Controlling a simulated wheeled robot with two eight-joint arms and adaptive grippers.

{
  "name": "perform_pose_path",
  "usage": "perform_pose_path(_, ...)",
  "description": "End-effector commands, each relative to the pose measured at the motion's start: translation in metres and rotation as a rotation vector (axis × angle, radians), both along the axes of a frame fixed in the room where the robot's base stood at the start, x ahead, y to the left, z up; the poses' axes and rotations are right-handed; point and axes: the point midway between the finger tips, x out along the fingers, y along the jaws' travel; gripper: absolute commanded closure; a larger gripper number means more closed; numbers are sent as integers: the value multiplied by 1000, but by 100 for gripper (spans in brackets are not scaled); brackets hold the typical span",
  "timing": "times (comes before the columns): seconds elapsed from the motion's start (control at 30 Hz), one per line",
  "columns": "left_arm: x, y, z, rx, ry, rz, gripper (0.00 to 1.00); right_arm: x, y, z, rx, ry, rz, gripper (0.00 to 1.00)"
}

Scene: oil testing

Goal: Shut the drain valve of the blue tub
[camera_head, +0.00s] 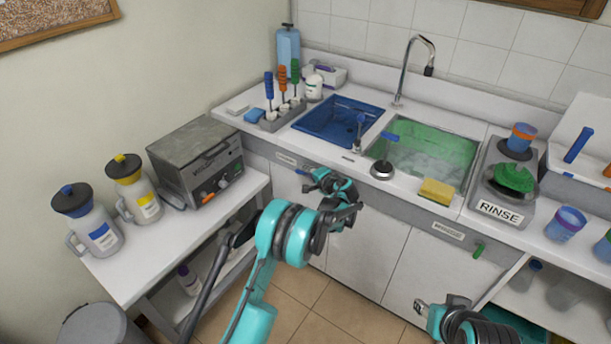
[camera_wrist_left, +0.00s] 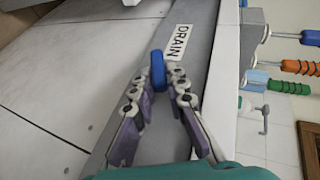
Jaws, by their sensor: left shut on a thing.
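The blue tub (camera_head: 325,118) is set in the counter at the back, left of the green tub. My left gripper (camera_head: 318,176) is at the counter's front face below the blue tub. In the left wrist view, its fingers (camera_wrist_left: 165,88) are closed on the blue drain valve handle (camera_wrist_left: 158,70), beside the DRAIN label (camera_wrist_left: 180,42).
The green tub (camera_head: 470,150) holds cloudy liquid, with a green valve handle (camera_head: 479,250) below it. A yellow sponge (camera_head: 437,191) and a faucet (camera_head: 408,65) are on the counter. A grey machine (camera_head: 190,150) and two jugs stand on the left table. The floor ahead is clear.

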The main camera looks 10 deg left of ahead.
Motion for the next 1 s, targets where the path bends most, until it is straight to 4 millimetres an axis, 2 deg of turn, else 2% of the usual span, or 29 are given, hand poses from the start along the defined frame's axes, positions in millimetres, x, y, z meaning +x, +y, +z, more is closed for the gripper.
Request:
perform_pose_path(0.1,0,-3,-6,95,-35,-2,100,0,0,-6,0,0,0,60)
perform_pose_path(0.5,-1,-2,-9,337,-122,1,100,0,0,-8,0,0,0,60)
perform_pose_path(1.0,-1,-2,-10,411,-149,0,100,0,0,-8,0,0,0,60)
